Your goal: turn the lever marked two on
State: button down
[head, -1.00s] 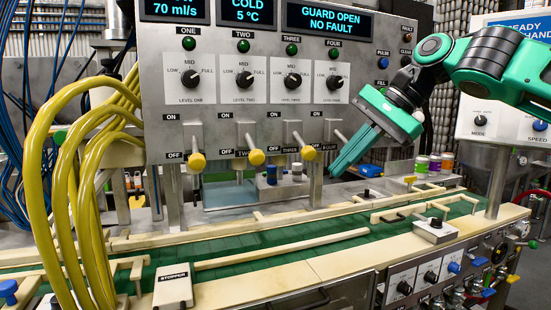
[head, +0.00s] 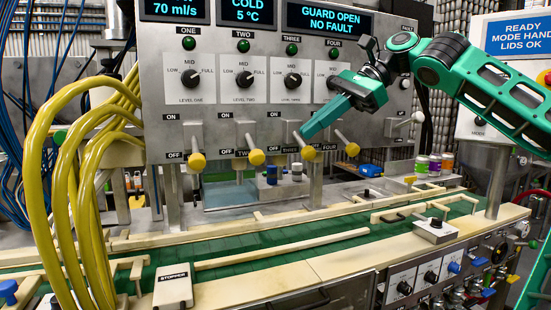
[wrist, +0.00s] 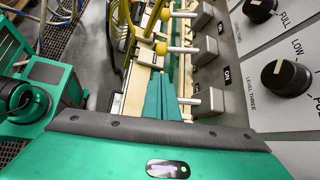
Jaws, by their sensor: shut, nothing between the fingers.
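The lever marked two (head: 257,157) has a yellow knob and hangs down by its OFF label in the head view, with ON above. The similar levers marked one (head: 197,161), three (head: 308,153) and four (head: 352,150) also point down. My gripper (head: 303,134) is shut and empty, its fingertips in front of the panel near the top of lever three, up and right of lever two's knob. In the wrist view the fingers (wrist: 163,98) hide one lever's end; two yellow knobs show beyond, the nearer one (wrist: 162,48) apart from the fingers. I cannot tell their numbers there.
Dials and green lamps sit above the levers on the grey panel (head: 220,120). Yellow hoses (head: 70,160) stand at the left. The green conveyor (head: 240,245) with pale rails runs below, with small bottles (head: 435,163) behind it.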

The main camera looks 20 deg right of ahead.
aim_at(260, 152)
dwell(0.3)
jog(key=x, duration=1)
jog(key=shift+r, duration=0.15)
jog(key=shift+s+r, duration=0.1)
jog(key=shift+r, duration=0.1)
jog(key=shift+r+m+g, duration=0.2)
jog(key=shift+m+g, duration=0.1)
jog(key=shift+g, duration=0.1)
jog(key=r, duration=0.1)
jog(key=r+m+g, duration=0.1)
jog(key=r+g, duration=0.1)
jog(key=shift+s+r+m, duration=0.25)
jog(key=shift+m, duration=0.05)
dwell(0.3)
jog(key=shift+r, duration=0.25)
dwell(0.5)
jog(key=shift+r, duration=0.65)
